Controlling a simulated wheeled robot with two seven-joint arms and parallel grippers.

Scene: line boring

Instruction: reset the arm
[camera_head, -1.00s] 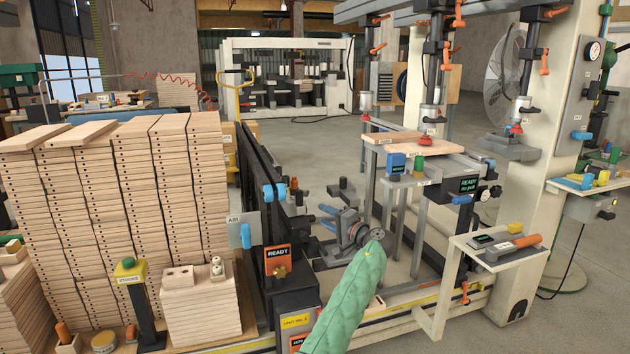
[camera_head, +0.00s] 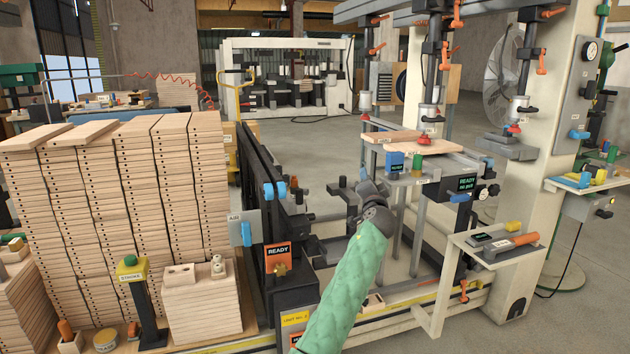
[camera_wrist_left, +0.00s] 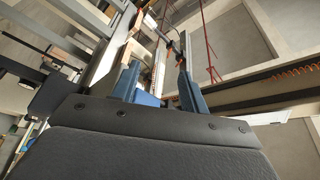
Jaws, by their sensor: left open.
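My left arm in its green sleeve rises from the bottom centre of the head view. Its dark wrist and left gripper (camera_head: 369,188) are in front of the line boring machine, left of its work table. The gripper points away from the head camera, so its fingers are mostly hidden there. In the left wrist view the two blue fingers of the left gripper (camera_wrist_left: 159,80) stand apart with nothing between them. My right gripper is not in view.
A tall stack of drilled boards (camera_head: 135,205) stands at left. Boards (camera_head: 430,147) lie on the machine table beside a READY display (camera_head: 467,184). A black fence (camera_head: 262,165) stands left of my arm. A small side shelf (camera_head: 480,240) stands at right. Open floor (camera_head: 310,140) lies behind.

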